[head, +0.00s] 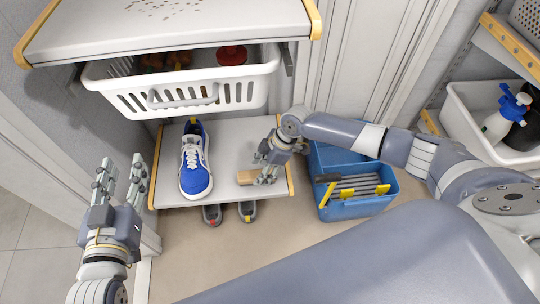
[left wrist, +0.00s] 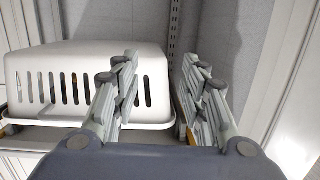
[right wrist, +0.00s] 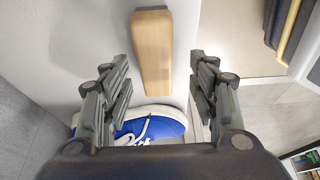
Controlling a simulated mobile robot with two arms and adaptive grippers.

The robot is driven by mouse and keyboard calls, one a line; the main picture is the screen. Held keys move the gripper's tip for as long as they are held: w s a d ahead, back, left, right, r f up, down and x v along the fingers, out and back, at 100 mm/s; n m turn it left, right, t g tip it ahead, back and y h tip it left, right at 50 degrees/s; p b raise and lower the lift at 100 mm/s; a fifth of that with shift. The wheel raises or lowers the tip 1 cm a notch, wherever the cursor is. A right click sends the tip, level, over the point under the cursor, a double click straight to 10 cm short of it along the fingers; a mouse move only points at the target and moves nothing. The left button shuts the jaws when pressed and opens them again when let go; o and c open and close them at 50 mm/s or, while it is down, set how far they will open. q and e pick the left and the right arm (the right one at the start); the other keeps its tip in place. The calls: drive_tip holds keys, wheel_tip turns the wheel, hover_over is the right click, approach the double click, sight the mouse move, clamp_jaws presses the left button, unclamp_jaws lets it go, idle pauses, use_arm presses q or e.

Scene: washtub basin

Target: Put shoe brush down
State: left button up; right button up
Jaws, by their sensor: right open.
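The shoe brush (head: 246,177) has a light wooden back and lies on the low white shelf (head: 228,136), to the right of the blue shoe (head: 195,172). In the right wrist view the brush (right wrist: 152,52) lies lengthwise ahead of the fingers, and the shoe (right wrist: 150,127) shows below it. My right gripper (head: 266,172) is open at the brush's right end, its fingers apart with nothing gripped between them. My left gripper (head: 119,180) is open and empty, left of the shelf. In the left wrist view its fingers (left wrist: 157,88) are spread.
A white basket (head: 185,90) hangs above the shelf, below an upper board (head: 170,30). A blue crate (head: 350,200) with a yellow-handled item stands right of the shelf. Grey and red items (head: 247,211) sit under the shelf edge. A white bin (head: 480,130) holds a spray bottle.

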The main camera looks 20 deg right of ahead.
drive_tip(key=p+v, duration=0.1)
drive_tip(key=v, duration=0.4)
drive_tip(key=shift+r+p, duration=0.2)
drive_tip(key=shift+p, duration=0.15)
drive_tip(key=shift+s+d+r, duration=0.1)
drive_tip(key=shift+s+r, duration=0.05)
drive_tip(key=shift+r, duration=0.1)
drive_tip(key=s+a+r+m+t+y, duration=0.15)
drive_tip(key=s+a, duration=0.25)
drive_tip(key=a, duration=0.4)
drive_tip(key=s+a+r+m+t+y, duration=0.1)
drive_tip(key=s+a+r+t+y, duration=0.15)
drive_tip(key=a, duration=0.45)
use_arm(q)
drive_tip(key=s+a+f+g+y, duration=0.1)
drive_tip(key=s+a+f+g, duration=0.1)
drive_tip(key=s+f+g, duration=0.3)
wheel_tip(320, 180, down, 4)
drive_tip(key=shift+s+a+f+g+y, duration=0.1)
drive_tip(key=shift+s+a+g+y, duration=0.05)
drive_tip(key=shift+a+g+y, duration=0.2)
use_arm(e)
drive_tip(key=s+d+r+m+t+h, duration=0.4)
drive_tip(key=d+r+m, duration=0.5)
drive_tip(key=d, duration=0.4)
drive_tip(key=shift+m+t+h, duration=0.5)
drive_tip(key=shift+m+h, duration=0.05)
drive_tip(key=shift+h, duration=0.65)
use_arm(q)
drive_tip(key=shift+d, duration=0.1)
